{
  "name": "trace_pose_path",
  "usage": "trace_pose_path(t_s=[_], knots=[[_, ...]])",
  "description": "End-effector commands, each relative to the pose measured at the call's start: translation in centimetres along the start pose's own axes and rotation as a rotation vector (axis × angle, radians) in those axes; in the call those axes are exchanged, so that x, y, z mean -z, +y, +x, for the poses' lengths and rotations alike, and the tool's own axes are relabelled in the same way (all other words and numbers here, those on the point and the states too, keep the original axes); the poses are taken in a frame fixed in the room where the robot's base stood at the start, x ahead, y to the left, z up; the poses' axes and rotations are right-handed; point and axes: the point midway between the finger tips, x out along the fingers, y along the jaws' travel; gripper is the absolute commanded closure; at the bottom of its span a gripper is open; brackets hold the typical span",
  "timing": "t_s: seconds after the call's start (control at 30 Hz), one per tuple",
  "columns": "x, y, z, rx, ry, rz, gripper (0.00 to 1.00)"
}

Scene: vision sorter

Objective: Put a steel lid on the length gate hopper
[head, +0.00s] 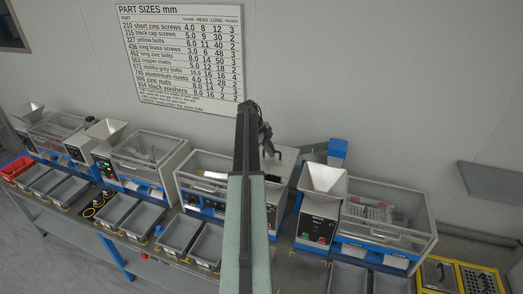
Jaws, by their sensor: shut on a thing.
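My gripper (266,148) is small and dark at the far end of my raised arm, above the third machine from the left. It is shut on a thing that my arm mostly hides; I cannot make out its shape. Open-topped steel hoppers stand on the machines: one at far left (26,113), one on the second machine (106,131) and one right of my arm (324,181). My arm covers the place where another hopper could be. The labels are too small to tell which is the length gate.
Clear-covered machines (385,212) line the bench along the wall. Several grey bins (181,232) stand in front of them, and a red bin (17,167) is at far left. A parts-size chart (183,55) hangs on the wall. A grey panel (492,187) is at right.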

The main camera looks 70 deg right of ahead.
Motion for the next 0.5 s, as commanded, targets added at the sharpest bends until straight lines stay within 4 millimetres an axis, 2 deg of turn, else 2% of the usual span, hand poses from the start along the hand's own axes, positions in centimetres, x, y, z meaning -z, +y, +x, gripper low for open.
trace_pose_path(t_s=[0.27, 0.5], knots=[[-0.8, 0.3, 0.6, 0.003, -0.001, -0.006, 1.00], [-1.6, 0.7, 2.3, 0.003, -0.001, -0.007, 1.00]])
